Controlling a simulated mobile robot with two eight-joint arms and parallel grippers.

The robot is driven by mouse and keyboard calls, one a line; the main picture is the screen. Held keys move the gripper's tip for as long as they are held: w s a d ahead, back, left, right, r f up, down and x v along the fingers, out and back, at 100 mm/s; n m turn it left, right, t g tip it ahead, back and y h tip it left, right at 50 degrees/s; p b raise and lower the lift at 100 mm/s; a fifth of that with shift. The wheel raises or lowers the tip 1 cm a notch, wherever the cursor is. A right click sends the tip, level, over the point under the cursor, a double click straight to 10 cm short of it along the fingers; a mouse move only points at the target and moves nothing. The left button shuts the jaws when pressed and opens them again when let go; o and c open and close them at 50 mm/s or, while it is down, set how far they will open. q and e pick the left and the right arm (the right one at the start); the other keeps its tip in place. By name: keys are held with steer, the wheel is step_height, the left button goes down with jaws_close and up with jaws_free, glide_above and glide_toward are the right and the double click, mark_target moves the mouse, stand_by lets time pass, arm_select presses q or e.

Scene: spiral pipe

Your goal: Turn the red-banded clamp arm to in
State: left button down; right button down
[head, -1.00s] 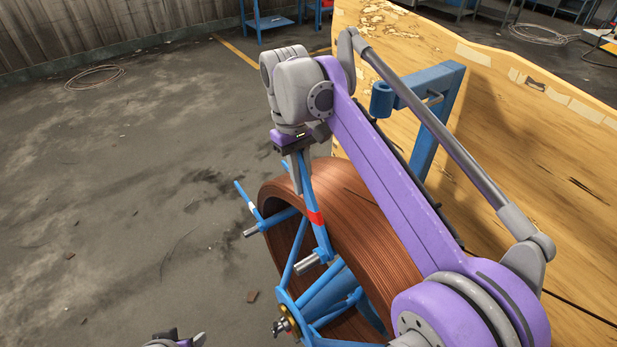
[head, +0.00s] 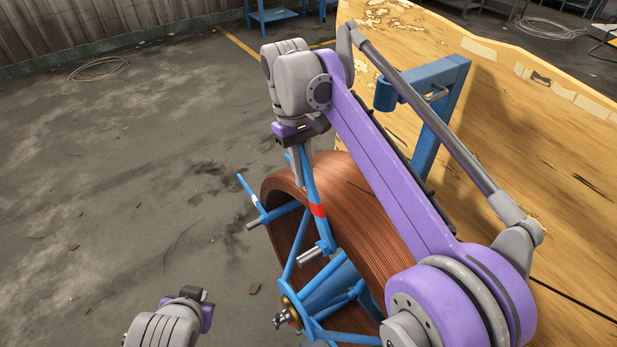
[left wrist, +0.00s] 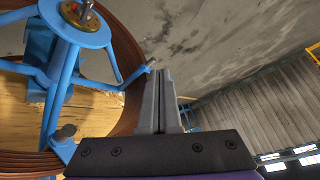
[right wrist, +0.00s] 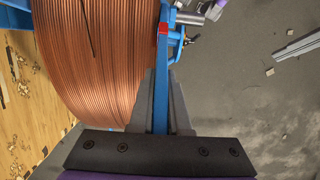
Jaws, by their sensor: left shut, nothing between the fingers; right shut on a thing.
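The red-banded clamp arm (head: 317,211) is a blue bar with a red band, on the near face of the copper coil's blue reel. It stands roughly upright, and its outer part crosses the coil's rim. My right gripper (head: 301,180) is shut on its outer end, beyond the band. In the right wrist view the bar (right wrist: 161,90) runs between the fingers, with the red band near the top. My left gripper (head: 200,303) is low at the left, apart from the reel, its fingers hidden in the head view. In the left wrist view its fingers (left wrist: 167,76) are together and empty.
The copper coil (head: 350,190) fills the reel beside my right gripper. A white-banded blue arm (head: 253,200) sticks out at the reel's left. A wooden panel (head: 540,150) and a blue post (head: 432,130) stand behind. The floor (head: 130,190) at left is mostly clear.

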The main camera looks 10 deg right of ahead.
arm_select(q)
steer(key=d+r+m+t+h, duration=0.4)
steer(key=d+r+m+h, duration=0.3)
steer(key=d+r+m, duration=1.15)
steer(key=n, duration=0.4)
glide_toward(306, 175)
steer(key=w+d, duration=0.1)
steer(key=w+d+f, duration=0.1)
steer(key=d, duration=0.1)
steer(key=w+d, duration=0.1)
steer(key=d, duration=0.1)
steer(key=shift+w+f, duration=0.25)
steer(key=shift+w, duration=0.05)
arm_select(e)
steer(key=shift+f, duration=0.1)
arm_select(q)
steer(key=shift+w+a+f, duration=0.2)
steer(key=shift+w+f, duration=0.3)
steer(key=shift+w, duration=0.1)
steer(key=shift+w+a+f, duration=0.2)
steer(key=shift+w, duration=0.2)
steer(key=shift+w+a+f, duration=0.15)
steer(key=shift+w+f, duration=0.05)
steer(key=shift+w, duration=0.2)
arm_select(e)
steer(key=shift+s, duration=0.1)
steer(key=c, duration=0.9)
jaws_free()
